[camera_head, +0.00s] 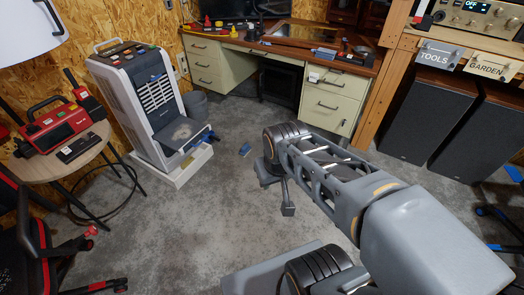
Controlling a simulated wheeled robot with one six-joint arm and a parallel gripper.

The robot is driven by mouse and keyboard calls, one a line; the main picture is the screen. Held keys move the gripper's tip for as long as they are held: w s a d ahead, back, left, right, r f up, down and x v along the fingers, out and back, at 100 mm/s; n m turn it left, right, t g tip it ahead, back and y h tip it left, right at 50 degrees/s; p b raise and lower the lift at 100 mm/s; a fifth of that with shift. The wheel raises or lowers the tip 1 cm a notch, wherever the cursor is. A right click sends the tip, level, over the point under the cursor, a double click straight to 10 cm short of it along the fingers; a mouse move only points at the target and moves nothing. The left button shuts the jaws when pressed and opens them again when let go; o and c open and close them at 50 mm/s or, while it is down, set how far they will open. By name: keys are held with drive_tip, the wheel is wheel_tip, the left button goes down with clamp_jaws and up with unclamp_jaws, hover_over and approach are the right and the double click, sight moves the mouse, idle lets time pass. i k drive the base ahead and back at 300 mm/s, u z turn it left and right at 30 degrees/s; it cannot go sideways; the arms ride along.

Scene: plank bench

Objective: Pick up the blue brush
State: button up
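A small blue object (245,149) lies on the grey concrete floor between the white machine and my arm. It may be the blue brush, but it is too small to be sure. Another dark blue piece (200,141) shows at the front edge of the white machine's tray, and its kind is unclear. My gripper (287,208) seems to point down at the far end of my arm, above the floor, to the right of and nearer than the small blue object. Its fingers are not clearly separable, and nothing is seen held in it.
A white machine (125,98) stands on a white base at left, a grey bin (196,106) behind it. A round table (62,156) holds a red device. A desk (223,66) stands at the back, dark speakers (428,118) at right. Open floor lies centre-left.

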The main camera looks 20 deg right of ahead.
sight(246, 149)
drive_tip(key=z, duration=0.5)
drive_tip(key=i, duration=0.6)
drive_tip(key=u, duration=0.55)
drive_tip(key=i, duration=1.75)
drive_tip(key=z, duration=0.15)
